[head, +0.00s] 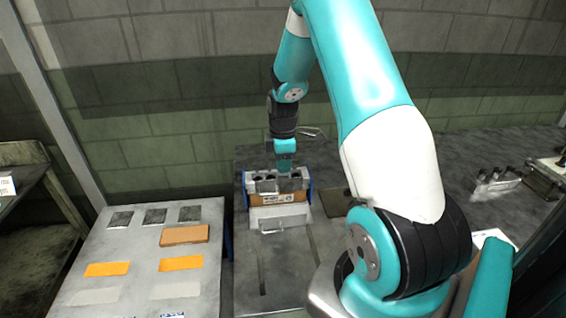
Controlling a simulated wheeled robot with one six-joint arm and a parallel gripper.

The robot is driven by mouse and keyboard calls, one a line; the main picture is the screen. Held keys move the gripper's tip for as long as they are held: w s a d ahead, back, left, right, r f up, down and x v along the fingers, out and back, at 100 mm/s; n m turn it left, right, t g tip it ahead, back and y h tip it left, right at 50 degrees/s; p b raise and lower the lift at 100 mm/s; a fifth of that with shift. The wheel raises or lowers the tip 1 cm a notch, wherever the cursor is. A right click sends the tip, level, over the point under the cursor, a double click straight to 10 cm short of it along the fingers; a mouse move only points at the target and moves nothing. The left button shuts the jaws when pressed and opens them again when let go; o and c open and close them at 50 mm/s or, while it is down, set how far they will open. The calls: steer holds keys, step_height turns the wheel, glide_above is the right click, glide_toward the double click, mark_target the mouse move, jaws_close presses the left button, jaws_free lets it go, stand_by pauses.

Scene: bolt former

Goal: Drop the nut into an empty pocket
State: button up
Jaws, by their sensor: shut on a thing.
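A grey block with dark round pockets (250,177) stands on the dark bench, with a brown labelled front and blue sides. My gripper (287,178) points down at the block's top, right of its middle, and is shut on the nut. The nut itself is too small and too hidden by the gripper to make out. The gripper covers part of the block's top, so I cannot tell which pockets are empty or how high the nut is above them.
A pale table (130,250) at the left carries a brown block (185,235), orange patches and dark squares. A light bracket (271,226) sits in front of the pocket block. A metal fixture (495,180) stands at the right. A brick wall (180,130) closes the back.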

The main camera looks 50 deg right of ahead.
steer(key=shift+f+b, duration=0.5)
steer(key=shift+f, duration=0.3)
steer(key=o, duration=1)
steer(key=shift+r, duration=0.1)
step_height(320, 180, up, 17)
steer(key=shift+r+b, duration=0.1)
steer(key=shift+b, duration=0.95)
